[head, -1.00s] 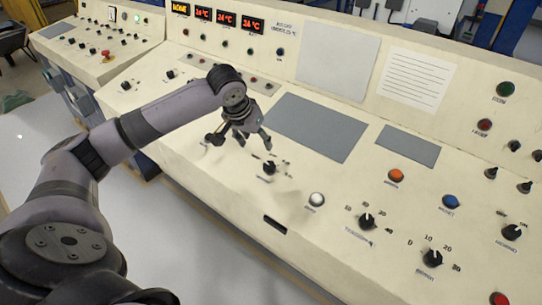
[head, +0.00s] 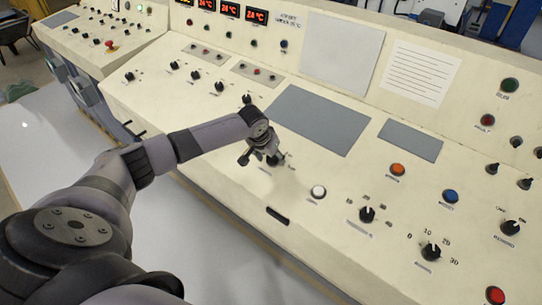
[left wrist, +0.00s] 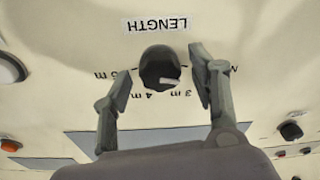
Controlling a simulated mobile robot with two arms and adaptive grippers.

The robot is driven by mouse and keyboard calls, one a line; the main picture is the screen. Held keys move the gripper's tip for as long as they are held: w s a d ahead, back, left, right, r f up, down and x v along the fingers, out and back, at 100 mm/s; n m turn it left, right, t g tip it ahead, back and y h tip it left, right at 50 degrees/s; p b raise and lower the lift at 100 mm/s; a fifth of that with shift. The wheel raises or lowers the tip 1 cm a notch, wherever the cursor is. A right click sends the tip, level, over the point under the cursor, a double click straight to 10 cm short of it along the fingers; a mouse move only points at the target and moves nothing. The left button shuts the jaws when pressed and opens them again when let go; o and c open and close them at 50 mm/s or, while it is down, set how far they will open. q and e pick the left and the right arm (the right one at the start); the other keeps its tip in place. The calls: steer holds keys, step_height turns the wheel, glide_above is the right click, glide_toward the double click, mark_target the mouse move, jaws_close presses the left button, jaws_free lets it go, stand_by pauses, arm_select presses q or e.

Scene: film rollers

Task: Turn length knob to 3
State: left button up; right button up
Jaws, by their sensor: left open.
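The length knob (left wrist: 160,66) is black and round, with a white pointer, under an upside-down LENGTH label (left wrist: 158,24) in the left wrist view. My left gripper (left wrist: 160,82) is open, with one finger on each side of the knob. No clear contact shows. In the head view my left gripper (head: 264,161) is low over the panel and hides most of this knob. My right gripper is in neither view.
The sloping cream control panel (head: 230,125) carries several other knobs and buttons. A white button (head: 318,191) and another black knob (head: 367,214) are to the right of my left gripper. A grey plate (head: 316,120) lies behind it.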

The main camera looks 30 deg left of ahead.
arm_select(q)
steer(key=shift+r, duration=0.1)
steer(key=shift+s, duration=0.1)
steer(key=shift+c, duration=0.6)
steer(key=c, duration=1)
steer(key=shift+c, duration=0.2)
